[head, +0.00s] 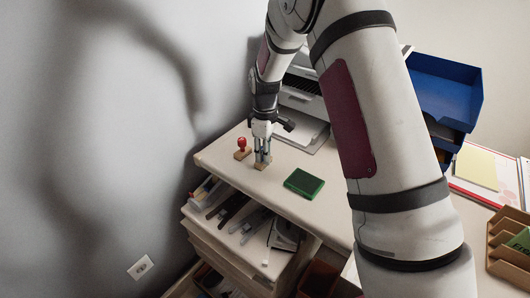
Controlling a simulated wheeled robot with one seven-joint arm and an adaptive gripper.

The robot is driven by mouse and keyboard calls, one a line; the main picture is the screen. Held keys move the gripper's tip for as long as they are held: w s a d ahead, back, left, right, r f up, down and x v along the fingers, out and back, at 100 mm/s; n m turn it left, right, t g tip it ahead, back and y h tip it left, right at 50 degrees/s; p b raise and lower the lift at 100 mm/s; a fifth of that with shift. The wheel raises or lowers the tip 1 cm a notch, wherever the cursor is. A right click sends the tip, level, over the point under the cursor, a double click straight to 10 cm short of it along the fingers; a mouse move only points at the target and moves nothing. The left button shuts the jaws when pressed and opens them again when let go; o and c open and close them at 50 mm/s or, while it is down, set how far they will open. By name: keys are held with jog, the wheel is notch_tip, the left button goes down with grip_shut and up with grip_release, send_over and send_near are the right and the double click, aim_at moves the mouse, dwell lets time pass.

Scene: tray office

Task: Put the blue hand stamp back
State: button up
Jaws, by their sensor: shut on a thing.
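My gripper (262,157) points down over the left part of the cabinet top. It is shut on the blue hand stamp (262,167). The stamp's wooden base shows below the fingers, and its handle is mostly hidden between them. The stamp looks upright and is at or just above the surface; I cannot tell whether it touches. A red hand stamp (242,147) with a round knob and wooden base stands close by on the left. A green stamp pad (304,184) lies to the right of the gripper.
A printer (301,94) stands behind the gripper. The cabinet top (285,215) is bare in front. An open drawer (254,236) with office items is below. Blue trays (443,88), papers (476,168) and a brown organizer (508,266) are at the right. A wall rises at the left.

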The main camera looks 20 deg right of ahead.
jog(key=o, duration=0.9)
jog(key=shift+f, duration=0.15)
notch_tip(320, 180, up, 13)
jog(key=shift+f+p, duration=0.2)
jog(key=shift+p, duration=0.55)
jog(key=s+r+m+t, duration=0.1)
jog(key=s+r+m, duration=0.2)
jog(key=s+r, duration=0.6)
jog(key=s+r+m, duration=0.2)
jog(key=s+r, duration=0.3)
jog(key=s, duration=0.7)
jog(key=s+m, duration=0.1)
jog(key=s, duration=0.5)
jog(key=s+f+m, duration=0.1)
jog(key=s+m, duration=0.1)
jog(key=s, duration=0.5)
jog(key=s+f+m, duration=0.1)
jog(key=s+m, duration=0.1)
jog(key=s, duration=0.5)
jog(key=shift+s+a+t, duration=0.15)
jog(key=shift+a+t, duration=0.05)
jog(key=shift+t, duration=0.2)
